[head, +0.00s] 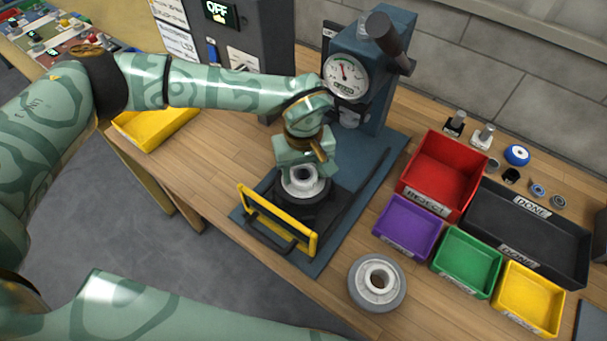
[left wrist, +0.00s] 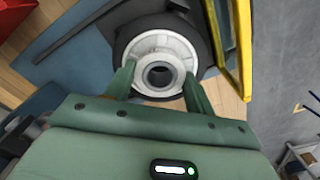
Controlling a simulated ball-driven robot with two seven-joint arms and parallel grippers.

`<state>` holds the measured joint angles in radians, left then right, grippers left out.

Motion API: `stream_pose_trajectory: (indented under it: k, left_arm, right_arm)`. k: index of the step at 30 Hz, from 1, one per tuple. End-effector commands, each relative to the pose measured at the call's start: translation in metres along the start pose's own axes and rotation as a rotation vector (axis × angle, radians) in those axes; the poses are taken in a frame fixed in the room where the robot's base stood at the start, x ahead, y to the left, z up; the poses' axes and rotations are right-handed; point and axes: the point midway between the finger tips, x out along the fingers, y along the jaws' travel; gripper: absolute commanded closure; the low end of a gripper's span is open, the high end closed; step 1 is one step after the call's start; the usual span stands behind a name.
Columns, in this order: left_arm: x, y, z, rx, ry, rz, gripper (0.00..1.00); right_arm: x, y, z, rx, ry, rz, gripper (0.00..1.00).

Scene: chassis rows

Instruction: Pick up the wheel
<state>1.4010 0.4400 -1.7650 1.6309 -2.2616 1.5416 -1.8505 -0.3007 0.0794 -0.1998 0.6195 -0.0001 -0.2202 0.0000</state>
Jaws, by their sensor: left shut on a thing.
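A pale grey wheel hub (head: 304,183) sits at the black round fixture of the press. In the left wrist view the hub (left wrist: 160,50) shows as a spoked ring with a raised collar and a dark bore. My left gripper (head: 303,172) comes down on it from above; in the left wrist view its fingers (left wrist: 160,80) are on both sides of the collar, shut on it. Whether the hub is lifted off the fixture I cannot tell. Another grey wheel (head: 377,284) lies flat on the table in front. My right gripper is not in view.
The blue press (head: 372,60) with a dial gauge stands behind my left gripper. A yellow guard frame (head: 275,222) stands just in front of the fixture. Red (head: 437,180), purple (head: 405,228), green, yellow and black bins stand at right, with small parts behind.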

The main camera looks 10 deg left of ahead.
Motion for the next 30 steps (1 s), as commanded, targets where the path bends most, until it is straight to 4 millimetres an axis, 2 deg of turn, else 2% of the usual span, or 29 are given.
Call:
stream_pose_trajectory:
  k: [8, 12, 18, 21, 25, 30]
  left_arm:
    - [-0.044, -0.008, 0.034, 0.005, 0.001, 0.002, 0.98]
    - [-0.066, -0.013, 0.059, 0.007, 0.0, 0.001, 0.98]
    - [-0.084, -0.024, 0.103, 0.007, 0.0, 0.001, 0.98]
    - [-0.091, -0.028, 0.119, 0.005, 0.0, 0.0, 0.98]
    - [-0.096, -0.03, 0.131, 0.003, -0.001, 0.001, 0.98]
    - [-0.099, -0.032, 0.136, 0.0, -0.001, 0.0, 0.98]
  right_arm:
    - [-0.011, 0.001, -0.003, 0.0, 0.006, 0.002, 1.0]
    - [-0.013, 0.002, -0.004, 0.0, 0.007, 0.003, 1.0]
    - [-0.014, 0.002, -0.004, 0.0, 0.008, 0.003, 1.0]
    - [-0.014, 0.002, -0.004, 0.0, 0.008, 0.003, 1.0]
    - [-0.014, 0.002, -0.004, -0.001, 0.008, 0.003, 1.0]
    - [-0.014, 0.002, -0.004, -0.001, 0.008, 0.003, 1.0]
